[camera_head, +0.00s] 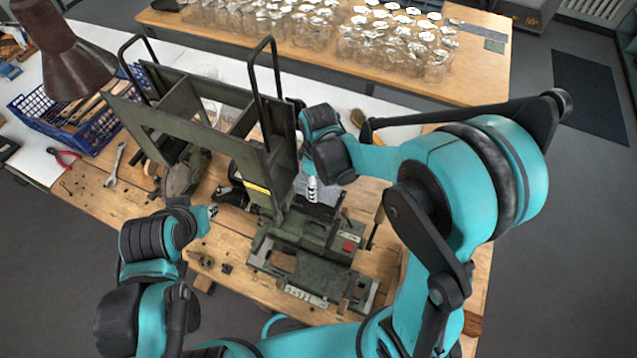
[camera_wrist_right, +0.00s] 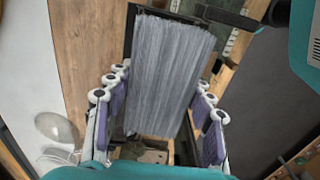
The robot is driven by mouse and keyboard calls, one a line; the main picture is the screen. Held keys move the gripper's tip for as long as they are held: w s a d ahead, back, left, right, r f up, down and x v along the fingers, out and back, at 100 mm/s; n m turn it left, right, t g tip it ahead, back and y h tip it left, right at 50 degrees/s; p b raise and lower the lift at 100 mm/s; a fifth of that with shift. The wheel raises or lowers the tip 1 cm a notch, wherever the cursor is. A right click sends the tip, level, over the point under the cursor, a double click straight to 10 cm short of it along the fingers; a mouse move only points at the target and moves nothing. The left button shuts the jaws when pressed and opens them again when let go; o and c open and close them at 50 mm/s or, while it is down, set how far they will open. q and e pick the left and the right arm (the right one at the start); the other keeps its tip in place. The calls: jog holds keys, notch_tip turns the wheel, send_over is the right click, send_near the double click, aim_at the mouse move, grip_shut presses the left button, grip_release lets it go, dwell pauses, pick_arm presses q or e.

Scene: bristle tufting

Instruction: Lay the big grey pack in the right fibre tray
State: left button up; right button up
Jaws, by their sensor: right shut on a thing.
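The big grey pack (camera_wrist_right: 168,75), a thick bundle of grey fibres, fills the middle of the right wrist view. My right gripper (camera_wrist_right: 155,112) is shut on it, with purple-padded fingers along both sides. In the head view my right gripper (camera_head: 312,188) is beside the green machine, and its wrist and the machine frame partly hide the pack. A dark tray-like edge (camera_wrist_right: 131,22) shows by the pack's far end; I cannot tell whether the pack rests in it. My left gripper (camera_head: 212,210) is left of the machine, apart from the pack, its jaws unclear.
The green machine (camera_head: 315,270) with its upright frame and black handles stands on the wooden bench. A blue crate (camera_head: 75,125), red pliers (camera_head: 64,156) and a wrench (camera_head: 114,168) lie at the left. Many glass jars (camera_head: 400,45) stand on the back table.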

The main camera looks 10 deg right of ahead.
jog(key=o, duration=1.3)
jog(key=o, duration=0.4)
jog(key=shift+r, duration=0.1)
jog(key=shift+r+p, duration=2.9)
jog(key=shift+r, duration=1)
